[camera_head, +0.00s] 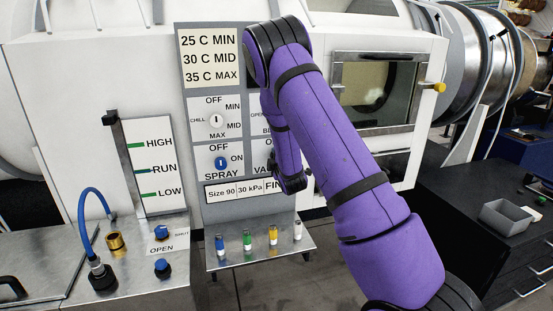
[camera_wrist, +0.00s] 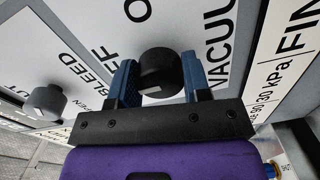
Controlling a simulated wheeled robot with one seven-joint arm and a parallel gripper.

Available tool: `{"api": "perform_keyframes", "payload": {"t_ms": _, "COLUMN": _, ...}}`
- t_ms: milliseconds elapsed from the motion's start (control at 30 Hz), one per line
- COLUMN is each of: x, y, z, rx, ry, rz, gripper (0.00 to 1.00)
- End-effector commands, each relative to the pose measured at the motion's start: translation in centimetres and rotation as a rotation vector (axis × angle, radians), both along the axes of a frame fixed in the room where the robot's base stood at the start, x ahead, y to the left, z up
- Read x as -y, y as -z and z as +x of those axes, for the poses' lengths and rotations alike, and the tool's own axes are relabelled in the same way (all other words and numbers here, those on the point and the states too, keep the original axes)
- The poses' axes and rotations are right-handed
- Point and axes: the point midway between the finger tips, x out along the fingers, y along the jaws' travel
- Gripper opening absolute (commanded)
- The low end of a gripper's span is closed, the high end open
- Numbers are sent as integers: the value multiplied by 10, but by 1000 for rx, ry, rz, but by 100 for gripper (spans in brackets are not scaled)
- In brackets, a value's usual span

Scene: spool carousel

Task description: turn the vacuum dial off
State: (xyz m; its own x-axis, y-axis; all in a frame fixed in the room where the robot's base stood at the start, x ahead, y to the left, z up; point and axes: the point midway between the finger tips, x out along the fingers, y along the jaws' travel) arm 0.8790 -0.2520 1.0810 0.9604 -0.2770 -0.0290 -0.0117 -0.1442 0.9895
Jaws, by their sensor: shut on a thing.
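The vacuum dial (camera_wrist: 160,72) is a dark round knob on the light panel in the wrist view. It stands beside the large VACUUM lettering. My gripper (camera_wrist: 160,78) has one blue finger on each side of the knob and is shut on it. A small pale mark shows on the knob's near side. Part of the lettering around the dial is covered by the fingers, and I cannot tell the dial's setting for sure. In the head view my purple arm hides the vacuum dial and my fingertips.
A grey bleed knob (camera_wrist: 47,100) is close at the left in the wrist view. In the head view the chill dial (camera_head: 216,120) and blue spray dial (camera_head: 221,162) are left of my arm. A shelf (camera_head: 258,253) with several coloured pegs juts out below.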

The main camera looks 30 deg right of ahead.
Motion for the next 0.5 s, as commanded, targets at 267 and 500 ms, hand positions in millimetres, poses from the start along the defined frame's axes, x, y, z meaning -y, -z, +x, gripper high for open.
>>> {"api": "perform_keyframes", "payload": {"t_ms": 267, "x": 0, "y": 1, "z": 0, "rx": -2, "ry": 1, "rz": 1, "gripper": 67}}
{"api": "perform_keyframes", "payload": {"t_ms": 500, "x": 0, "y": 1, "z": 0, "rx": -1, "ry": 0, "rz": 1, "gripper": 70}}
